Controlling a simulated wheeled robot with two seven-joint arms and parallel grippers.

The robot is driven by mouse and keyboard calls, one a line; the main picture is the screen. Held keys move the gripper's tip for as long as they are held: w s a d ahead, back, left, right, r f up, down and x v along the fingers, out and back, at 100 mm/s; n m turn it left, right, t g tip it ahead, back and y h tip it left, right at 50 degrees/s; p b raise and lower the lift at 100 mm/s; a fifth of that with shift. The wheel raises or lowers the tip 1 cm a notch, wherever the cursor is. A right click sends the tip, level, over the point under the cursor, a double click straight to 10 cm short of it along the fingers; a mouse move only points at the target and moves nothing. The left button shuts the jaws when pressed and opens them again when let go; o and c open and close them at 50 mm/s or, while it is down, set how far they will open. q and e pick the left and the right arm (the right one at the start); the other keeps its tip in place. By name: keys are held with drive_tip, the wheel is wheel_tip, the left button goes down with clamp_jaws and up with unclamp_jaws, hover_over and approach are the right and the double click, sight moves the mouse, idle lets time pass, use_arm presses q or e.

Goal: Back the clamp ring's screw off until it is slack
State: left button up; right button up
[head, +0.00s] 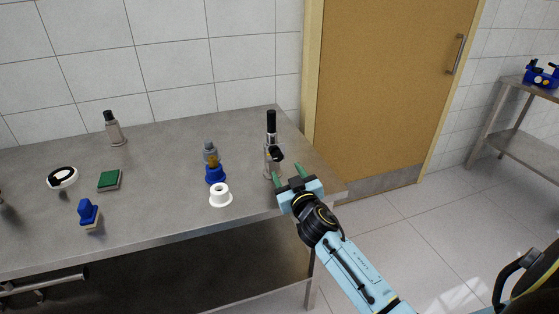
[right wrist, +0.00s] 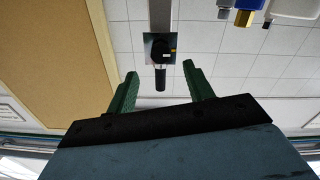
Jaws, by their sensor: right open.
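A slim upright device with a grey metal lower body and a black cylindrical top (head: 271,122) stands near the right end of the steel table. A round black knob (head: 277,155) sticks out from its side; I take this for the clamp screw, but the ring itself is too small to make out. My right gripper (head: 288,172) is open, with its green fingers pointing at the device from the front right. In the right wrist view the knob (right wrist: 160,48) appears beyond and between the open fingertips (right wrist: 159,75), apart from them. My left gripper is not in view.
The steel table (head: 160,165) also holds a blue-based bottle (head: 214,172), a white flanged spool (head: 220,195), a blue brush-like piece (head: 88,212), a green pad (head: 109,180), a white-and-black ring (head: 62,177) and a black-capped bottle (head: 114,130). A door (head: 385,90) stands behind right.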

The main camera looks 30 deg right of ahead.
sight(279, 159)
drive_tip(key=b+x, duration=0.1)
drive_tip(key=x, duration=0.6)
drive_tip(key=shift+w, duration=0.2)
drive_tip(key=c, duration=1)
